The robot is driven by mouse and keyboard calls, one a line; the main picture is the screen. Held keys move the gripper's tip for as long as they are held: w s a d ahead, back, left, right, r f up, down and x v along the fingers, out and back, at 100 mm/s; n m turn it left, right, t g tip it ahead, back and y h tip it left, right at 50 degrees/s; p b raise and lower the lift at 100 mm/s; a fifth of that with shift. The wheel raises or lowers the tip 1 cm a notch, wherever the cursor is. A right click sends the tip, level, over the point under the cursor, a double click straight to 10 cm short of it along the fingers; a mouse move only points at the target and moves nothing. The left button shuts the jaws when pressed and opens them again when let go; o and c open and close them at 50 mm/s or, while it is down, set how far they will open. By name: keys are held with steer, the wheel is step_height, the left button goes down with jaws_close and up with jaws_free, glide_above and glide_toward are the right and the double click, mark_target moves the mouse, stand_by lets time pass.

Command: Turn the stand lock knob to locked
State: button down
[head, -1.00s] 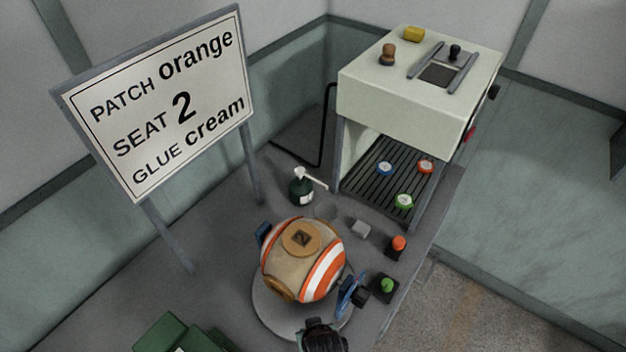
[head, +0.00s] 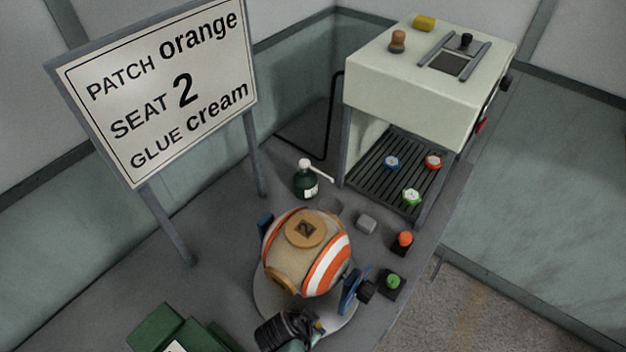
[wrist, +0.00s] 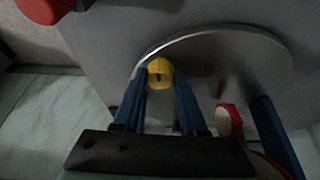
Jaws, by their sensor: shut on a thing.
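The ball (head: 307,252), tan with orange and white bands and a patch marked 2, sits in the stand with blue side arms (head: 352,290) on a round grey base (head: 262,297). A black knob (head: 367,290) is on the stand's right arm. My gripper (head: 312,328) is low at the front edge of the base. In the wrist view its blue fingers are shut on a small yellow knob (wrist: 160,73) with a dark mark, seemingly the stand lock knob. The fingers partly hide it, and I cannot read its setting.
Green and orange buttons (head: 404,241) stand right of the ball. A glue bottle (head: 306,180) is behind it. The press (head: 410,110) stands at the back, with several small pieces on its slatted bed. A sign (head: 165,95) stands left; green boxes (head: 165,325) are at front left.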

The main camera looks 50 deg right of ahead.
steer(key=shift+w+m+g+b, duration=0.1)
steer(key=shift+m+g+b, duration=0.25)
steer(key=shift+m, duration=0.55)
steer(key=shift+c, duration=2.3)
jaws_free()
